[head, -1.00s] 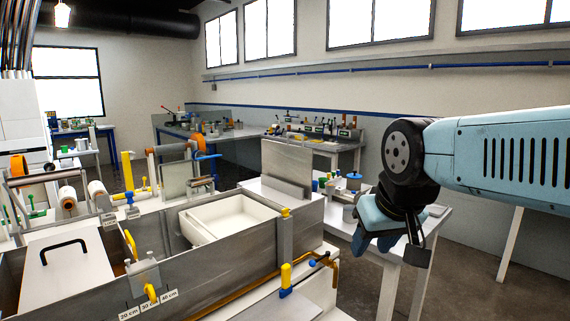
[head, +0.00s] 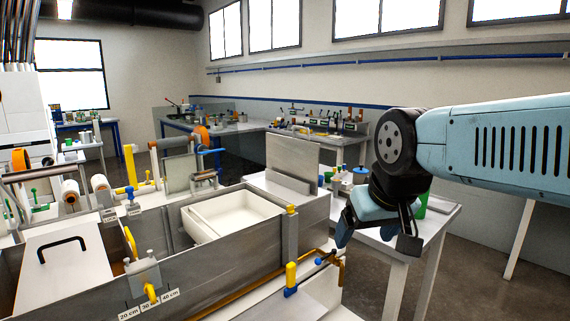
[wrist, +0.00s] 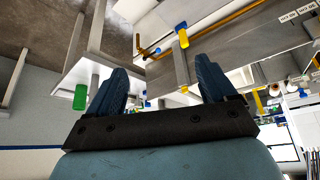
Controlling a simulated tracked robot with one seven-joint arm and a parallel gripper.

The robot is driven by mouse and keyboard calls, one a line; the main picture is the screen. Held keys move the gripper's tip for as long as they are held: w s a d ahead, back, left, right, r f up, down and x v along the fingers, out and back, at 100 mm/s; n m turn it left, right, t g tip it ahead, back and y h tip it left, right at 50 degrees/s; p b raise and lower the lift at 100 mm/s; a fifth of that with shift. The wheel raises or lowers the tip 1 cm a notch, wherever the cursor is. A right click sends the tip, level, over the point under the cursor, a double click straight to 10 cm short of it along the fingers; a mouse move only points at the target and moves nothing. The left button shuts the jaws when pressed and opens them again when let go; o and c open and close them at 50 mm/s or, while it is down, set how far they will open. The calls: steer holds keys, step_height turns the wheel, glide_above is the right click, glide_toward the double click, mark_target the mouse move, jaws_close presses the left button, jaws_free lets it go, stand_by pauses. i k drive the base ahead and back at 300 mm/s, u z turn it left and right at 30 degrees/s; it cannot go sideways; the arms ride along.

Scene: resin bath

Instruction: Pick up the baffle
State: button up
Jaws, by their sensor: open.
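A flat grey plate (head: 292,158) stands upright in a pale slotted block at the far right end of the steel tank (head: 235,262); it looks like the baffle, but I cannot be sure. A white panel (head: 70,277) with a black handle lies across the tank's left part. My gripper (head: 376,234) is open and empty, hanging to the right of the tank, apart from the plate and the panel. In the wrist view, its two blue fingers (wrist: 160,70) are spread with nothing between them.
A white tray (head: 232,220) sits in the tank. Yellow and blue fittings (head: 291,277) stick up by the tank's near right corner. A white side table (head: 432,222) with small bottles stands behind my gripper. Open floor lies to the right.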

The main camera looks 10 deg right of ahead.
mark_target(297, 159)
steer(key=k, duration=1.15)
steer(key=z, duration=0.8)
steer(key=i, duration=1.7)
steer(key=u, duration=0.15)
